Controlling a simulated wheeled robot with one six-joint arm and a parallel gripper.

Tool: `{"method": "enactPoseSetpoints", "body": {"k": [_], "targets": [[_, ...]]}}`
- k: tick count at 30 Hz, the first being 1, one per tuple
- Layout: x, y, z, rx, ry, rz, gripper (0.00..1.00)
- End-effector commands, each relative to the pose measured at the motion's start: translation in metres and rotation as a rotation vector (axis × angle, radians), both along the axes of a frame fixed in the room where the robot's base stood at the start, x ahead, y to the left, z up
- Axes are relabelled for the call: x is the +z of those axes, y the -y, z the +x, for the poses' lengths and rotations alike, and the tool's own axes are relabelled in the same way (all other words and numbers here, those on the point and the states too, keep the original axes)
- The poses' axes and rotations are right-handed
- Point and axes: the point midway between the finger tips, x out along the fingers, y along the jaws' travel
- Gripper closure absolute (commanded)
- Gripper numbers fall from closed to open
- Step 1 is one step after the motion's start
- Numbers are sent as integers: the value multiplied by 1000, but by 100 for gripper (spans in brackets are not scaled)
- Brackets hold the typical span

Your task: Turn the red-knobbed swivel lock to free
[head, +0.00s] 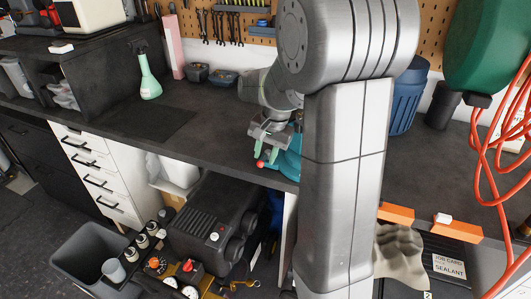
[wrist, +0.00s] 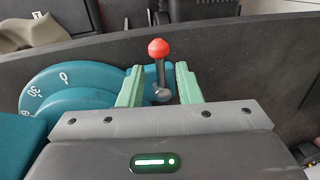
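The swivel lock is a metal lever with a red ball knob (wrist: 158,48). It stands out from the teal swivel base (wrist: 70,85), which has a numbered scale, at the bench edge. My gripper (wrist: 160,82) has its two green fingers on either side of the lever, with a gap on both sides. It is open and appears not to touch the lever. In the head view the red knob (head: 260,164) shows just beyond the fingers of my gripper (head: 266,153). My arm hides much of the teal vise (head: 289,163) there.
The dark workbench top (head: 215,145) is fairly clear left of the vise. A green spray bottle (head: 149,80) and small bins (head: 197,72) stand toward the back. A blue ribbed container (head: 406,100) stands right of my arm. A black machine (head: 208,228) sits below the bench edge.

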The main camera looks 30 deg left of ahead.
Motion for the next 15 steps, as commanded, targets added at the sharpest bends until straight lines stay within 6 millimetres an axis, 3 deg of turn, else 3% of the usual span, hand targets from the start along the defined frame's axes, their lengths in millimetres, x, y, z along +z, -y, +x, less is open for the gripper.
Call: {"method": "enactPoseSetpoints", "body": {"k": [8,15], "targets": [[2,0,0,-1,0,0,69],[34,7,1,-2,2,3,69]]}}
